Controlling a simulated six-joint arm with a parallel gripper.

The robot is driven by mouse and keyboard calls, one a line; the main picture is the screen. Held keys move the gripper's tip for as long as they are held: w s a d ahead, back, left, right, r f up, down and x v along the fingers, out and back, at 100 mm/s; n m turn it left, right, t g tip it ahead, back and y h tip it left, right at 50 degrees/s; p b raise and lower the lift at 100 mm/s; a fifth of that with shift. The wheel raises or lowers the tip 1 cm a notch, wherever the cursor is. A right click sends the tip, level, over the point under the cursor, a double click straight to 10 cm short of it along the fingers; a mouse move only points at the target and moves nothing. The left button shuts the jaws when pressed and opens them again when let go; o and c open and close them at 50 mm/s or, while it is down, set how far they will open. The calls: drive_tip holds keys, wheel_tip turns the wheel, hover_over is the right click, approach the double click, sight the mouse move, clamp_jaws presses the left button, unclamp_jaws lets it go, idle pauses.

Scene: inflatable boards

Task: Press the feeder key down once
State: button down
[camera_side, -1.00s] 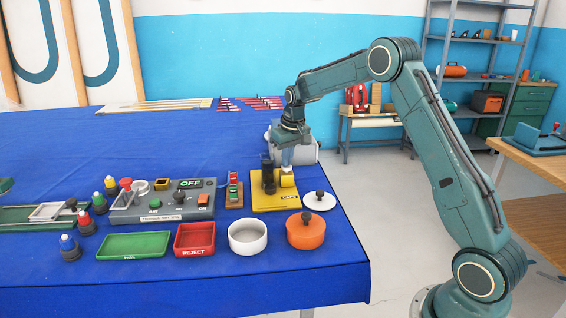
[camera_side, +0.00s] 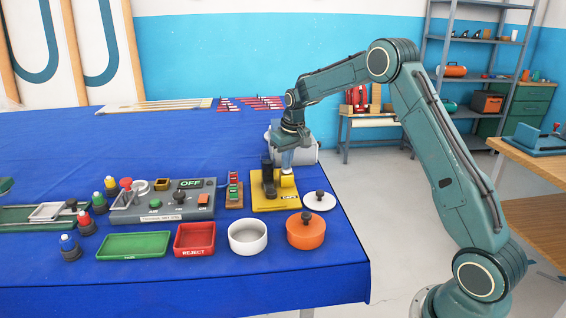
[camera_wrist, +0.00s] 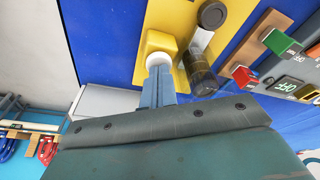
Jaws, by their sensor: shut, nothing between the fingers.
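The feeder stands on a yellow base plate (camera_side: 262,204) marked CAPS, near the right end of the blue table. It has a dark upright tube (camera_side: 268,176) and a yellow block (camera_side: 288,182) beside it. A round white key (camera_wrist: 160,60) sits on the yellow block, which also shows in the wrist view (camera_wrist: 157,42). My gripper (camera_side: 287,168) points down over the block. Its shut, empty fingers (camera_wrist: 160,72) overlap the key in the wrist view; whether they touch it or the key is pressed, I cannot tell. The clear tube (camera_wrist: 200,72) is close beside the fingers.
A small red-and-green switch block (camera_side: 234,191) and a grey control box (camera_side: 168,206) reading OFF stand left of the feeder. A white bowl (camera_side: 248,237), an orange lidded pot (camera_side: 306,231) and a white lid (camera_side: 320,201) are in front. A grey item (camera_side: 305,150) stands behind.

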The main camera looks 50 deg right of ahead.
drive_tip(key=shift+r, duration=0.15)
drive_tip(key=w+v, duration=0.1)
drive_tip(key=v, duration=0.7)
drive_tip(key=shift+w+d+r, duration=0.2)
drive_tip(key=shift+w+r, duration=0.15)
drive_tip(key=shift+r, duration=0.05)
idle(1.4)
idle(0.7)
drive_tip(key=s+a+r+n+t, duration=0.1)
drive_tip(key=s+a+r, duration=0.4)
drive_tip(key=s+a, duration=0.25)
drive_tip(key=s+a+r+t, duration=0.1)
drive_tip(key=s+a+r, duration=0.5)
drive_tip(key=s, duration=0.3)
drive_tip(key=s+a+f+n, duration=0.1)
drive_tip(key=s+a+f, duration=0.1)
drive_tip(key=s, duration=0.8)
drive_tip(key=s+a+f+n+t, duration=0.1)
drive_tip(key=s+a+f, duration=0.2)
drive_tip(key=s, duration=0.6)
drive_tip(key=shift+s+a+f+y, duration=0.15)
drive_tip(key=shift+s+a+y, duration=0.2)
drive_tip(key=shift+a, duration=0.35)
